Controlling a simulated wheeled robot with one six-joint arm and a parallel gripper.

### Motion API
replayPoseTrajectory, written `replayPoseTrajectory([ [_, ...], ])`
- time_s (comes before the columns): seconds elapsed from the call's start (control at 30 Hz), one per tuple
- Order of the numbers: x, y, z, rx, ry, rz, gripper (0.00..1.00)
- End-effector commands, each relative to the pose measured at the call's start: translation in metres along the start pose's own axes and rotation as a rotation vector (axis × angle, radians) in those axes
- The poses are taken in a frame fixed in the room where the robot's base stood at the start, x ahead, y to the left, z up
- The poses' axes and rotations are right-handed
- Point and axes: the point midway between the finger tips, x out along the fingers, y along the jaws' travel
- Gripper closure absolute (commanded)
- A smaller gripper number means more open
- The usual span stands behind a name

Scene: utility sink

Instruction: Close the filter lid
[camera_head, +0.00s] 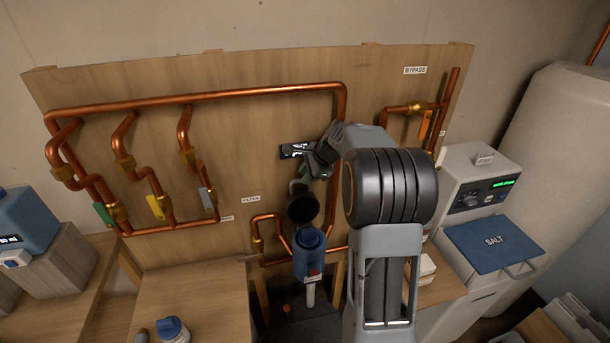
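The filter is a blue cylindrical housing (309,262) on the pipework at the lower middle of the head view. A dark round part, which looks like the filter lid (302,208), stands tilted up above and behind the housing's top, so the lid appears open. My gripper (312,164) is just above the lid, in front of the wooden board. My own arm and the small scale hide its fingertips, so I cannot tell whether it is open or touches the lid.
Copper pipes (200,97) with coloured valve handles run across the wooden board (245,130). A softener with a blue salt lid (490,243) stands at the right. A wooden bench (190,295) with a blue-capped bottle (172,330) is at the lower left.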

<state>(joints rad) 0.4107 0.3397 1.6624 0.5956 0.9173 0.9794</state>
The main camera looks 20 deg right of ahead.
Motion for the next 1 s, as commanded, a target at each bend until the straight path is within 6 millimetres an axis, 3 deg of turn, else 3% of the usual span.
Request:
replayPoseTrajectory([
  [0.2,0.015,0.0,0.001,-0.001,-0.001,0.0,0.75],
  [0.53,0.018,0.0,0.0,-0.001,0.0,0.0,0.75],
  [0.8,0.017,0.0,0.0,-0.001,0.0,0.0,0.99],
  [1.0,0.017,0.0,0.0,-0.001,0.0,-0.001,1.0],
])
